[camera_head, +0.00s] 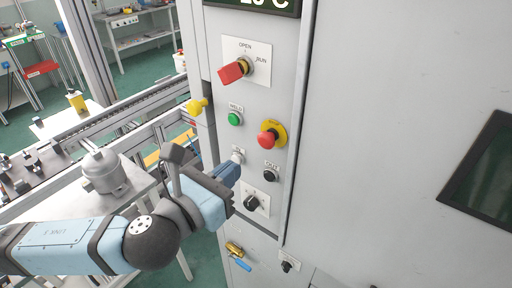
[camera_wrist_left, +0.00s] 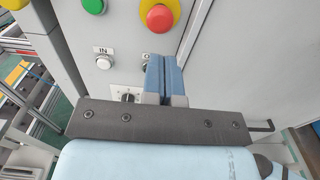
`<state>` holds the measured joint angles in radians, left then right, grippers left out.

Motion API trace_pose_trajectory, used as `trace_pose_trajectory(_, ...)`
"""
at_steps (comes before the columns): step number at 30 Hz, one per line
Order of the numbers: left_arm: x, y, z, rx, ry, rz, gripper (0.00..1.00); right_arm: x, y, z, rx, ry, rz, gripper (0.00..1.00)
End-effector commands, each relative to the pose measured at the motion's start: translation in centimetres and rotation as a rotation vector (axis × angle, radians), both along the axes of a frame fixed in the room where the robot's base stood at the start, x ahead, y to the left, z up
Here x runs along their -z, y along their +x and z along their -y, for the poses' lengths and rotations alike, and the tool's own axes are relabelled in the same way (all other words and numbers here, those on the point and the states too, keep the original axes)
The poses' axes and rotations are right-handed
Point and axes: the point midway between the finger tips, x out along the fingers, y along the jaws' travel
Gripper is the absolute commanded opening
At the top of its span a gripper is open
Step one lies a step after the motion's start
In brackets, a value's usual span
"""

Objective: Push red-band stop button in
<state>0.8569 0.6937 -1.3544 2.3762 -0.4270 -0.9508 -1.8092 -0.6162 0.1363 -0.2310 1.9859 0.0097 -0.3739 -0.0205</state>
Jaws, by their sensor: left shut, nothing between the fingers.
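A red mushroom button (camera_head: 267,139) on a yellow collar sits on the grey cabinet panel; it also shows at the top of the left wrist view (camera_wrist_left: 160,18). It is the only red push button I see; I cannot make out a separate red band. My left gripper (camera_head: 234,170) is shut and empty, its blue fingers pointing at the panel below and left of the red button in the head view. In the left wrist view the fingers (camera_wrist_left: 164,62) stand below the red button and partly hide a small label. Contact cannot be told. My right gripper is not in view.
Nearby are a green button (camera_head: 235,119), a white button (camera_head: 238,157) close to the fingertips, a black button (camera_head: 271,174) and a black selector (camera_head: 252,202). Above is a red rotary handle (camera_head: 233,71). A yellow knob (camera_head: 196,105) juts out at the cabinet's left edge.

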Motion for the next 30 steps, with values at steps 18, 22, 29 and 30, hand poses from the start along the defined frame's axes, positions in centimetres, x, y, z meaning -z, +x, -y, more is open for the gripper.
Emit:
trace_pose_trajectory(18,0.0,6.5,4.7,0.000,0.000,0.000,0.00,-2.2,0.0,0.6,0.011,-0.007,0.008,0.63)
trace_pose_trajectory(22,0.0,6.5,4.7,0.000,0.000,0.000,0.00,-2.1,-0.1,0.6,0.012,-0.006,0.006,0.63)
trace_pose_trajectory(29,-0.1,6.9,5.0,0.000,0.000,-0.001,0.00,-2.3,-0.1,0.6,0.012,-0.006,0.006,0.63)
trace_pose_trajectory(30,-0.2,7.2,5.3,0.001,-0.001,-0.001,0.00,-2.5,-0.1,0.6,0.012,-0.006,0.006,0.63)
